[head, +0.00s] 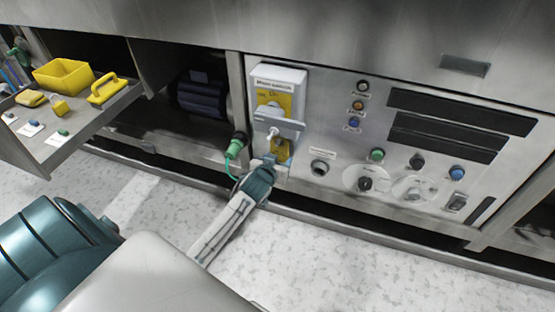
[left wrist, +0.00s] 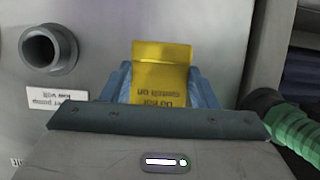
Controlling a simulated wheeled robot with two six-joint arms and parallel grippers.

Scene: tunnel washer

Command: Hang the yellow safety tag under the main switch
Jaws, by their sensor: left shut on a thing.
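The main switch (head: 279,122) is a white box with a yellow plate and a grey handle on the steel panel. My left gripper (head: 268,164) is just below the switch box, pointing at the panel. It is shut on the yellow safety tag (head: 281,150), whose upper part shows under the handle. In the left wrist view the tag (left wrist: 161,72) stands up between the blue fingertips (left wrist: 160,84), its black lettering upside down. The tag's lower end is hidden by the gripper. I cannot tell whether the tag touches the switch. My right gripper is not in view.
A green connector with a cable (head: 236,147) is close left of my left gripper. A round socket (head: 320,167) is at its right, with knobs and buttons beyond. An open drawer (head: 82,125) with yellow items juts out at the left.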

